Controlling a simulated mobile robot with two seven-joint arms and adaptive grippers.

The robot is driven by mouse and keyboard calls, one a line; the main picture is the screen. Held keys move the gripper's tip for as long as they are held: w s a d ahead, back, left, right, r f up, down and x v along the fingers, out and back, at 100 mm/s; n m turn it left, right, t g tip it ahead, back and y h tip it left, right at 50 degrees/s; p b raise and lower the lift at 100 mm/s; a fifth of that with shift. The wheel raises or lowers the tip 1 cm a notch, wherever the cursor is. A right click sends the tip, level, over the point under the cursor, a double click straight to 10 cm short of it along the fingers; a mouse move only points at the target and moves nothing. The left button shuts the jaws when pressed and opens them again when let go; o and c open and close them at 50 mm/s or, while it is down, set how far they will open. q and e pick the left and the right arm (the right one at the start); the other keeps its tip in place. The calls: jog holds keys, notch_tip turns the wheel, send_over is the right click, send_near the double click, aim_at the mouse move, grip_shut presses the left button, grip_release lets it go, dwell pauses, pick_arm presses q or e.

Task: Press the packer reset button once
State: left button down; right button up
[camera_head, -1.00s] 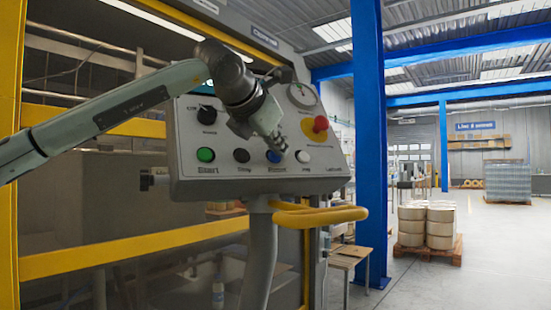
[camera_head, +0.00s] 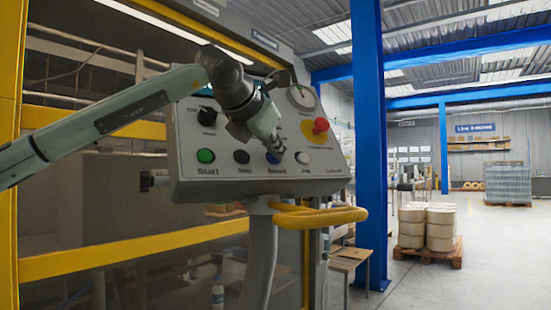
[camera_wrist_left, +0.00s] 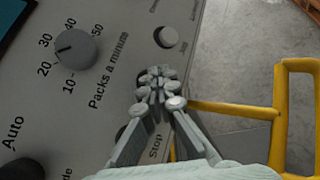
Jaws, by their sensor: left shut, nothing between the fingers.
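The packer's grey control panel (camera_head: 260,186) carries a row of buttons in the head view. The blue button (camera_head: 271,159), with a blurred label under it, is mostly covered by my left gripper (camera_head: 280,152). The left gripper is shut and empty, with its tips at or just in front of the blue button; I cannot tell if they touch it. In the left wrist view the shut fingertips (camera_wrist_left: 158,88) point at the panel between the "Stop" label and a pale round button (camera_wrist_left: 167,37), hiding what lies behind them. My right gripper is not in view.
Beside the blue button are a green Start button (camera_head: 205,156), a black button (camera_head: 241,157) and a white button (camera_head: 303,158). A red mushroom button (camera_head: 321,126) sits above right. A yellow rail (camera_head: 320,215) juts out below the panel.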

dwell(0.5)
pick_arm(q)
jog(key=shift+s+d+r, duration=0.3)
jog(key=shift+s+r, duration=0.05)
jog(key=shift+s, duration=0.15)
jog(key=shift+b, duration=0.3)
jog(key=s, duration=0.1)
jog(key=s+d+r, duration=0.2)
jog(key=shift+s+d+r, duration=0.15)
jog(key=shift+s+r, duration=0.1)
jog(key=shift+s, duration=0.1)
dwell(0.6)
